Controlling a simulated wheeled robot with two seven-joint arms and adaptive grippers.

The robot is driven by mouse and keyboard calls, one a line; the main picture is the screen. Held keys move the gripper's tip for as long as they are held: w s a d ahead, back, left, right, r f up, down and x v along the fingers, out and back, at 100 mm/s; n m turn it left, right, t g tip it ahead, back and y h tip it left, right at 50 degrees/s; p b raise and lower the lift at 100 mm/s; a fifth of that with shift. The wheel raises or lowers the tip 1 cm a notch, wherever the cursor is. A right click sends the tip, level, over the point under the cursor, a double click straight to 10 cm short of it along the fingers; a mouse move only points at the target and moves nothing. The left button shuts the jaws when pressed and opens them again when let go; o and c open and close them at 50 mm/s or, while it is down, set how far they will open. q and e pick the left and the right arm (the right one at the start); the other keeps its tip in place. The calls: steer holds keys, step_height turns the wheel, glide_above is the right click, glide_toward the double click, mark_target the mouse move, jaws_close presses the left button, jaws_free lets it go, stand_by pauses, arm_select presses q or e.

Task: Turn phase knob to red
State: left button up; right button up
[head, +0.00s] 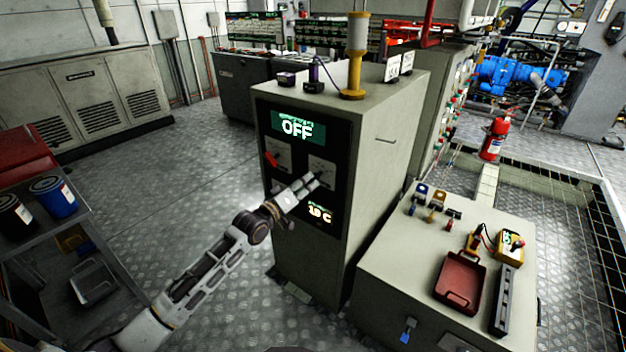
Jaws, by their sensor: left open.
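A grey cabinet (380,150) stands in the middle with a black front panel. The panel shows a lit "OFF" display (297,127) at the top and a "19 C" readout (319,213) low on the right. A red knob (271,159) sits on a plate at the panel's left. A second plate (322,170) is at the right; a knob on it is hard to make out. My left gripper (317,180) is open in front of the lower part of this right plate and partly hides it. Whether it touches anything there cannot be told. My right gripper is not in view.
A low grey box (385,285) stands at the right with a red tray (460,282), a yellow meter (509,244) and padlocks on top. A shelf cart (75,235) with cans is at the left. The metal floor (185,185) between cart and cabinet is open.

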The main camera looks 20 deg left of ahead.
mark_target(317, 177)
arm_select(q)
steer(key=shift+x, duration=2.15)
steer(key=shift+w+d+b, duration=0.1)
steer(key=shift+w+b, duration=0.2)
steer(key=shift+w, duration=0.05)
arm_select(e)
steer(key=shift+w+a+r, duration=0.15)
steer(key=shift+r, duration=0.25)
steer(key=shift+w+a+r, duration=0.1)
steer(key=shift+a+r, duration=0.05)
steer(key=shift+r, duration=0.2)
arm_select(q)
steer(key=shift+c, duration=0.4)
steer(key=c, duration=0.9)
